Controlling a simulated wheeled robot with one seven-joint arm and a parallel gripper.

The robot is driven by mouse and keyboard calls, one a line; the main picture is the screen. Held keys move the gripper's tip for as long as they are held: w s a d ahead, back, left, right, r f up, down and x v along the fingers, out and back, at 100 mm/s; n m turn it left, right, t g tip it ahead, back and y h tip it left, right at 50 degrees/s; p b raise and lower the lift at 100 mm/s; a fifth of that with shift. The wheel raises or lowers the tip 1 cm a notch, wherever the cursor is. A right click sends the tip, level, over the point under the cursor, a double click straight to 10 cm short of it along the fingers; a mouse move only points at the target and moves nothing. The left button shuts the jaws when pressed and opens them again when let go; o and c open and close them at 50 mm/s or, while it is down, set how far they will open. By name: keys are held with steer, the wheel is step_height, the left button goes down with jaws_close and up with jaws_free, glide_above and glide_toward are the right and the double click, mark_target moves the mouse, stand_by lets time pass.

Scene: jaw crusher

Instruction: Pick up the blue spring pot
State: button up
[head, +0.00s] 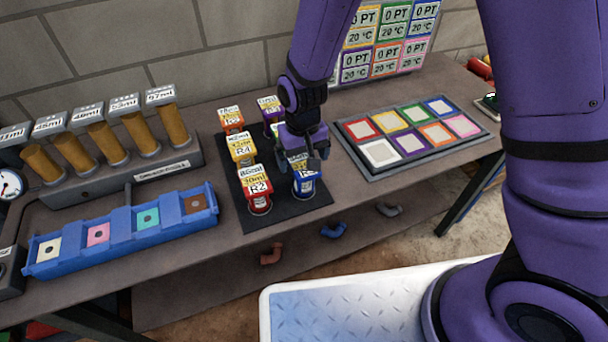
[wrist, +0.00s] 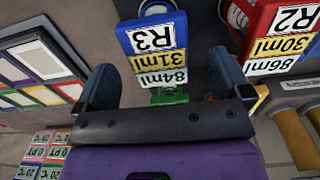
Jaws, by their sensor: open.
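The blue spring pot (head: 305,185) stands on the dark mat (head: 285,217) at its front right, partly covered by my gripper (head: 310,158). In the wrist view the blue pot's label (wrist: 155,40) reads R3, 31ml, 84ml. My gripper is open, with one blue-grey finger on each side of the pot's label in the wrist view. I cannot tell whether the fingers touch the pot. The pot's upper part is hidden behind the gripper in the head view.
The red R2 pot (head: 259,200) stands just left of the blue pot. A yellow R4 pot (head: 242,150), an orange pot (head: 232,122) and a purple pot (head: 270,108) stand behind. A green pot (wrist: 170,95) shows beyond in the wrist view. A colored-square tray (head: 375,172) lies right.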

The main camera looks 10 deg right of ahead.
mark_target(303, 164)
steer(key=shift+w+d+f, duration=0.1)
steer(key=shift+f, duration=2.5)
steer(key=c, duration=1.1)
steer(key=shift+c, duration=0.2)
steer(key=shift+r, duration=0.2)
